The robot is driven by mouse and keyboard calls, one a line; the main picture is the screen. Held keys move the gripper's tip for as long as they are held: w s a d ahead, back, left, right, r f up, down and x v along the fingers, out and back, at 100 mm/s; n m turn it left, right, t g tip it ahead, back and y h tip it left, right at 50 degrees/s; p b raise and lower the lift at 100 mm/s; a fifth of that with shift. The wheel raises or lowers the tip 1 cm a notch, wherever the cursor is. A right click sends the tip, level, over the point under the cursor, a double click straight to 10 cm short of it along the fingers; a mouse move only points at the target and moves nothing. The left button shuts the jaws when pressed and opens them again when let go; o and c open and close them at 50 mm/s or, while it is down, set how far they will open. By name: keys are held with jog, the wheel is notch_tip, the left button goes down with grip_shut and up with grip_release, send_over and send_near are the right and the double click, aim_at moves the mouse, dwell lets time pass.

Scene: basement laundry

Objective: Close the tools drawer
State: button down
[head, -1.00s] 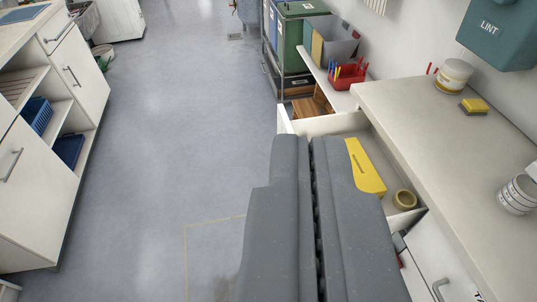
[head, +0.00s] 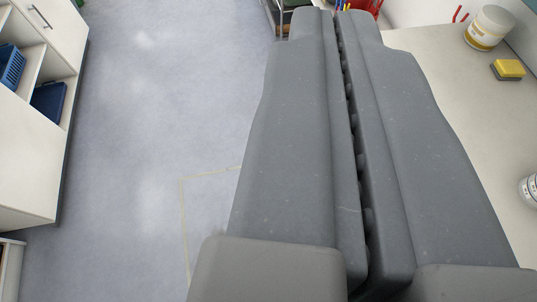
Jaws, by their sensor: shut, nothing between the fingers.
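My gripper (head: 333,14) is shut and empty, and its two grey fingers fill the middle of the head view. The tools drawer is hidden behind the fingers, so I cannot tell how far it stands out or whether I touch it. The white counter (head: 440,90) shows to the right of the fingers.
On the counter are a white tub (head: 489,29), a yellow and grey sponge (head: 508,70) and part of a white container (head: 530,188). A red holder (head: 366,10) shows behind the fingertips. A white cabinet (head: 28,150) stands left. Blue-grey floor (head: 150,100) is open between.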

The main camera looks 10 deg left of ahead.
jog(key=w+a+f+n+g+h+p, duration=0.1)
jog(key=w+a+f+g+p, duration=0.2)
jog(key=w+f, duration=0.5)
jog(key=w+a+f+g+h+p, duration=0.1)
jog(key=w+a+f+g+p, duration=0.2)
jog(key=w+f, duration=0.55)
jog(key=a+f+n+g+h+p, duration=0.1)
jog(key=a+f+g+p, duration=0.2)
jog(key=f, duration=0.9)
jog(key=a+f+n+p, duration=0.15)
jog(key=f+p, duration=0.25)
jog(key=f, duration=0.7)
jog(key=d+b+x, duration=0.2)
jog(key=x, duration=0.9)
jog(key=shift+s+d+m, duration=0.2)
jog(key=shift+d+m, duration=0.15)
jog(key=shift+d, duration=0.05)
jog(key=shift+f, duration=0.15)
